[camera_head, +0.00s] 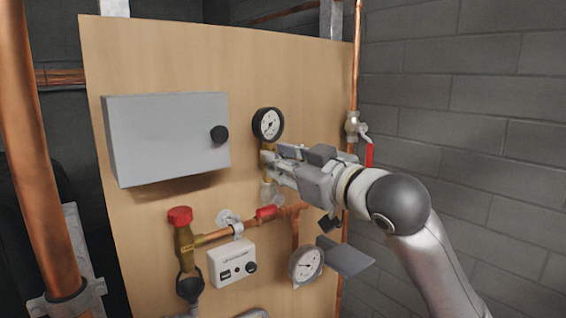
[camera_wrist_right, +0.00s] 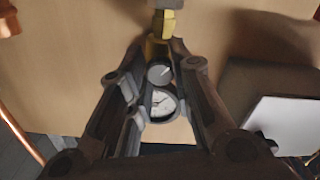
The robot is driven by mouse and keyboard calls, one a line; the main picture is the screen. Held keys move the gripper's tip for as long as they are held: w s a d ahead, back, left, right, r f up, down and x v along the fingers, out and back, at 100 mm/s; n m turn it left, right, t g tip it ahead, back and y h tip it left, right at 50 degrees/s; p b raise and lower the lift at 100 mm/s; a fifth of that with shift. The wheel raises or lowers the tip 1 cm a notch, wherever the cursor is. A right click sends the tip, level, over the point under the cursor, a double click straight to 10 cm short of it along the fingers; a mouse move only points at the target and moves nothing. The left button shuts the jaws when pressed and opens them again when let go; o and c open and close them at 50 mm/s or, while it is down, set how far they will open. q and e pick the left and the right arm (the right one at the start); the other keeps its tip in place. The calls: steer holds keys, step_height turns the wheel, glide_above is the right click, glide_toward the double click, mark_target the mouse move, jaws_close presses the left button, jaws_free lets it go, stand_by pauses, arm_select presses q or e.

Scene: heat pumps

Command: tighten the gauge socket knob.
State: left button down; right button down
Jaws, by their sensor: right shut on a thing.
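A round pressure gauge (camera_head: 268,124) with a black rim and white dial is mounted on the wooden board. A brass socket runs down below it, partly hidden in the head view by my right gripper (camera_head: 268,168). In the right wrist view the gauge dial (camera_wrist_right: 163,104) lies between my fingers. A small grey round knob face (camera_wrist_right: 160,73) sits between the fingertips, with the brass socket (camera_wrist_right: 158,48) just beyond. My right gripper is shut on this knob. The exact finger contact is partly hidden. My left gripper is out of view.
A grey box (camera_head: 165,135) with a black knob stands out from the board (camera_head: 240,60) left of the gauge. Below are a red-capped valve (camera_head: 180,217), a white controller (camera_head: 231,262) and a second gauge (camera_head: 306,263). A red-handled valve (camera_head: 368,153) is at the right.

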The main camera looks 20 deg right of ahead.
steer(key=shift+f+m, duration=0.2)
steer(key=shift+m, duration=4.8)
steer(key=c, duration=1.3)
jaws_free()
steer(key=shift+o, duration=0.2)
steer(key=shift+r, duration=0.1)
steer(key=shift+s, duration=0.1)
steer(key=v, duration=1.1)
steer(key=shift+s+d, duration=0.15)
steer(key=shift+s, duration=0.25)
